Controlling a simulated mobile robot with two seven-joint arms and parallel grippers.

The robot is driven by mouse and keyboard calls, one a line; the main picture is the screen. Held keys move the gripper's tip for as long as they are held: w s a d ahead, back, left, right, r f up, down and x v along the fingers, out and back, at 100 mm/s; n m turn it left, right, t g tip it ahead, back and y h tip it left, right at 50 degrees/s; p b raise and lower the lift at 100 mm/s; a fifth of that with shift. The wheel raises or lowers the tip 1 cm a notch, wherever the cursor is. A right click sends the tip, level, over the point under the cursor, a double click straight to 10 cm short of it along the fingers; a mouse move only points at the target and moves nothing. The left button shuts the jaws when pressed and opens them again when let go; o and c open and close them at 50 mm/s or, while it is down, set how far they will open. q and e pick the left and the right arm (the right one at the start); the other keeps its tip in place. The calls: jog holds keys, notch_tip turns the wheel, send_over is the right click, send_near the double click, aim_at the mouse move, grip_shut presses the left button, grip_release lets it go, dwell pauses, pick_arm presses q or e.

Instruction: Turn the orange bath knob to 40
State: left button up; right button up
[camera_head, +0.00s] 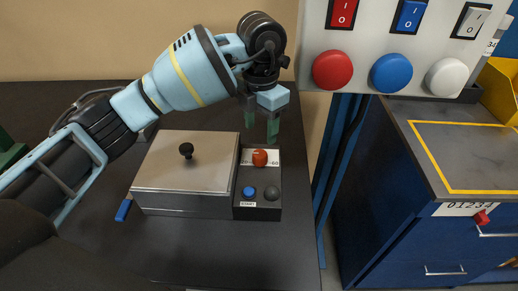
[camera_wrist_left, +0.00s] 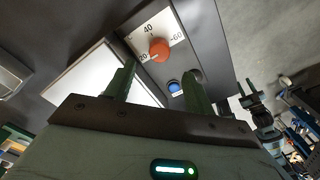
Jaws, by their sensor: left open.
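The orange bath knob (camera_head: 260,158) sits on the dark control panel at the right of the metal bath. In the left wrist view the knob (camera_wrist_left: 159,49) stands on a white dial plate (camera_wrist_left: 176,25) with marks 20, 40 and 60. The knob's pointing direction is too small to tell. My left gripper (camera_head: 261,133) has its two green fingers apart and empty, above and behind the knob in the head view. The fingers (camera_wrist_left: 165,82) also show in the left wrist view, apart from the knob.
A blue button (camera_head: 249,191) and a dark button (camera_head: 271,193) lie in front of the knob. A white switch panel (camera_head: 390,50) stands at the right. Bare dark tabletop (camera_head: 235,245) lies in front.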

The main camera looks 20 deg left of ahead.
aim_at(260, 153)
pick_arm(q)
notch_tip(260, 153, down, 7)
jog(key=shift+r, duration=0.15)
jog(key=shift+f, duration=0.5)
pick_arm(e)
jog(key=shift+s+f, duration=0.1)
jog(key=shift+s, duration=0.2)
pick_arm(q)
jog(key=c, duration=1)
jog(key=shift+o, duration=0.2)
jog(key=shift+a, duration=0.1)
pick_arm(e)
jog(key=shift+w, duration=0.2)
